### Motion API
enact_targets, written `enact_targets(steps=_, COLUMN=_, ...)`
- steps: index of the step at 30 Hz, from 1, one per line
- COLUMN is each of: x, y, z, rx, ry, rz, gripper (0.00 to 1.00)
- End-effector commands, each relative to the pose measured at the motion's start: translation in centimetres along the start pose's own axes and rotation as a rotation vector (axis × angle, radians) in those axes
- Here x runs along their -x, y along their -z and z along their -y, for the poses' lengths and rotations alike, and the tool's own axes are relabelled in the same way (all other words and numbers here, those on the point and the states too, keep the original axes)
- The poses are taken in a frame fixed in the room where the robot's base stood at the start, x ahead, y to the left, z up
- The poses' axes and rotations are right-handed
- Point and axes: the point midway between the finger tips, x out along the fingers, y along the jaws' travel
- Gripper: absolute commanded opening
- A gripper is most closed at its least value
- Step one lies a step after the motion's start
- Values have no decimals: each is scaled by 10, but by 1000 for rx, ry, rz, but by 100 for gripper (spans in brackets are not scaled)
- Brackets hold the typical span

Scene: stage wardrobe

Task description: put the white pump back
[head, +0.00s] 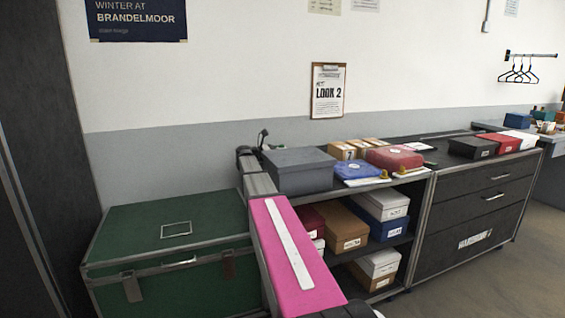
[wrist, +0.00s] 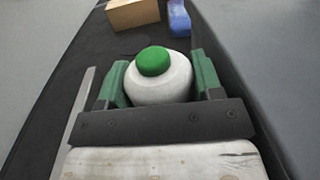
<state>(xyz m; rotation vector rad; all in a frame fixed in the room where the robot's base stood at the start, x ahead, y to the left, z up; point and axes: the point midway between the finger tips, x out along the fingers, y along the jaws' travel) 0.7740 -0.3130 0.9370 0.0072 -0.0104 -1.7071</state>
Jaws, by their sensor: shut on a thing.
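In the wrist view my gripper (wrist: 160,80) has its green finger pads shut on a rounded white thing (wrist: 160,88) with a green round top (wrist: 153,61). It looks like a bottle or ball; I cannot make out a shoe shape, so I cannot tell if it is the white pump. A dark surface lies beneath it. In the head view the end of my arm reaches to the left end of the shelf top, beside the large grey box (head: 298,172); the held thing cannot be made out there.
Ahead are a tan box (wrist: 132,13) and a blue thing (wrist: 179,18).

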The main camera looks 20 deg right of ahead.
Motion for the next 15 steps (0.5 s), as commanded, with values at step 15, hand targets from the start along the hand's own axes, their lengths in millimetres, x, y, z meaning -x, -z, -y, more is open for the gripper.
enact_targets(steps=15, x=0, y=42, z=0, rx=-1, ry=0, rz=1, gripper=20)
